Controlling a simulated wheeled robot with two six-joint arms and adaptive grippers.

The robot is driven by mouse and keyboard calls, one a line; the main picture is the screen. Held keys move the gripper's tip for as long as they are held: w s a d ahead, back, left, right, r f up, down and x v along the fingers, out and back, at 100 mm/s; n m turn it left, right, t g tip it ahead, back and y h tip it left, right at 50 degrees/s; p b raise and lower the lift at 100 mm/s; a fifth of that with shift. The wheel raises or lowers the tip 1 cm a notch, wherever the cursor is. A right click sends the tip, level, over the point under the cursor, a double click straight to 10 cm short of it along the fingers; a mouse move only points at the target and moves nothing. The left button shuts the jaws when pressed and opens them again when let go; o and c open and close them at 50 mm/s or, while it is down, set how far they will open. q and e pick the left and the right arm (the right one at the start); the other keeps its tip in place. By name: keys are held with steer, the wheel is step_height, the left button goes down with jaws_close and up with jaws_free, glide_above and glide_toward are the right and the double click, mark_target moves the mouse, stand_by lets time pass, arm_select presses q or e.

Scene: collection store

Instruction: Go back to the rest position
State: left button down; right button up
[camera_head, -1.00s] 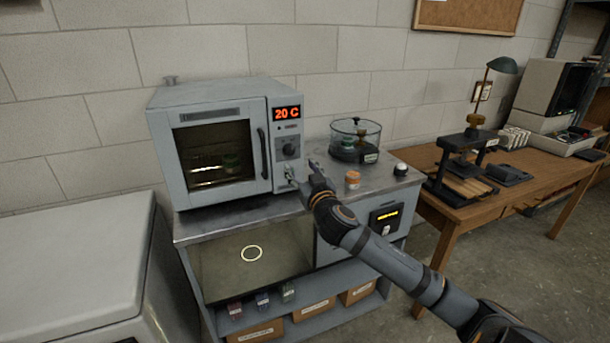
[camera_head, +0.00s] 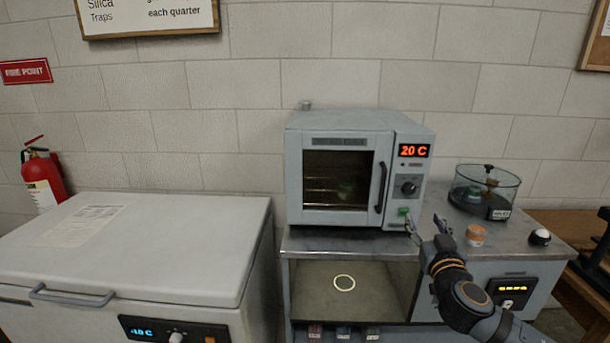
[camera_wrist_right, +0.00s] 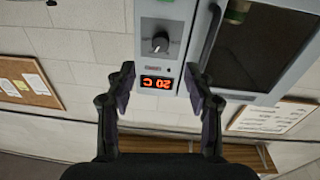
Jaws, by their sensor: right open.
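My right gripper (camera_head: 426,228) is open and empty in the head view, in front of the oven's control panel at its lower right, above the bench top. In the right wrist view its two fingers (camera_wrist_right: 160,92) stand apart with nothing between them. The grey oven (camera_head: 338,125) stands on the bench with its door shut, and its display reads 20 C. A green lit switch (camera_head: 404,211) shows beside the gripper; I cannot tell whether they touch. The wrist view shows the oven's knob and display (camera_wrist_right: 158,83) upside down. My left gripper is not in view.
An orange-lidded jar (camera_head: 475,235), a glass desiccator (camera_head: 485,192) and a dark, white-topped knob (camera_head: 540,237) are right of my gripper. A white chest freezer (camera_head: 150,245) stands left. A fire extinguisher (camera_head: 43,178) hangs at the far left.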

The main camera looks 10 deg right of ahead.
steer(key=s+a+f+g, duration=0.2)
steer(key=s+f+g, duration=0.25)
steer(key=f, duration=0.55)
steer(key=s+a+f+g, duration=0.1)
steer(key=s+f+g, duration=0.4)
steer(key=f, duration=0.5)
steer(key=s+a+f+n+g+y, duration=0.2)
steer(key=s+a+f, duration=0.3)
steer(key=s, duration=0.2)
steer(key=s+a+f+n+g+y, duration=0.1)
steer(key=s+a+f+g+y, duration=0.15)
steer(key=s+a+f, duration=0.45)
steer(key=s+d+f+g+p, duration=0.1)
steer(key=s+d+f+p, duration=0.1)
steer(key=f, duration=0.9)
steer(key=s+d+f+g+p, duration=0.1)
steer(key=s+f+p, duration=0.2)
steer(key=f, duration=0.8)
steer(key=s+f+p, duration=0.1)
steer(key=s+f, duration=0.5)
steer(key=s, duration=0.2)
steer(key=s+d+f+p, duration=0.1)
steer(key=s+f, duration=0.4)
steer(key=s, duration=0.4)
steer(key=shift+s+d+f+g+p, duration=0.2)
steer(key=shift+f+g+p, duration=0.15)
steer(key=shift+g+p, duration=0.05)
